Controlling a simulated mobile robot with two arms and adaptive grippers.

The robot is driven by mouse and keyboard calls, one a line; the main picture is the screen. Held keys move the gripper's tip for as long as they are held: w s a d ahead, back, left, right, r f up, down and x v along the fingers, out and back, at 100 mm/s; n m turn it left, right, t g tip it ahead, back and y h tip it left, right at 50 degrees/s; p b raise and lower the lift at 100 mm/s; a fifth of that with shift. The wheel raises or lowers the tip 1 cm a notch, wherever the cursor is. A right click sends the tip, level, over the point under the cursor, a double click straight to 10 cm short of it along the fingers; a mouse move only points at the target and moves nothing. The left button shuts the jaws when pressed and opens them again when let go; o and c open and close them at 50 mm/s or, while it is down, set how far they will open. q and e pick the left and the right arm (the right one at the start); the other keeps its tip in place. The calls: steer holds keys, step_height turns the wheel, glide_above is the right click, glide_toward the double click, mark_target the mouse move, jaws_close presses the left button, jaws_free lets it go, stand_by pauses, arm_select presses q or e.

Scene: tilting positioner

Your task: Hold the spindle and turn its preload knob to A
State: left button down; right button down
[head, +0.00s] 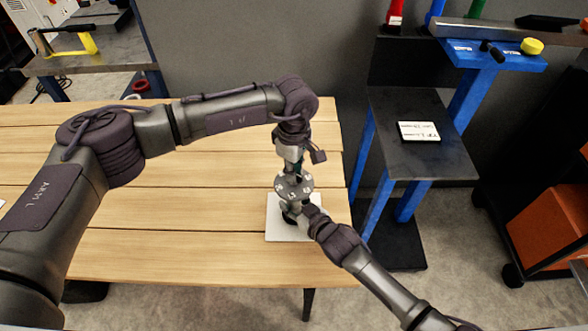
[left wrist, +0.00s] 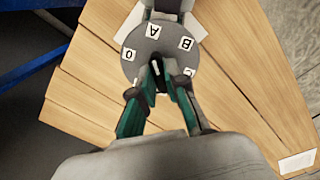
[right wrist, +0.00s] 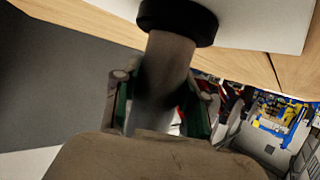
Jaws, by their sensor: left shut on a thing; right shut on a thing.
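The spindle stands on a white plate (head: 278,230) on the wooden table. Its grey round dial (head: 294,186) has white labels around the rim. In the left wrist view the dial (left wrist: 138,52) shows labels 0, A, B and part of C. My left gripper (head: 291,163) comes from above and is shut on the small dark preload knob (left wrist: 156,68) at the dial's middle. A pale mark on the knob lies on the side toward A; exact alignment is unclear. My right gripper (right wrist: 165,95) is shut on the grey spindle post (right wrist: 169,62), below the dial, near a black collar (right wrist: 178,20).
The wooden table (head: 150,235) is mostly bare left of the spindle. A blue-framed stand with a dark shelf (head: 430,155) and a white label card (head: 418,131) stands to the right. An orange box (head: 550,220) is farther right.

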arm_select(q)
steer(key=shift+w+r+m, duration=0.1)
steer(key=shift+m, duration=0.5)
steer(key=c, duration=1.2)
jaws_free()
step_height(320, 180, up, 12)
steer(key=shift+f, duration=0.1)
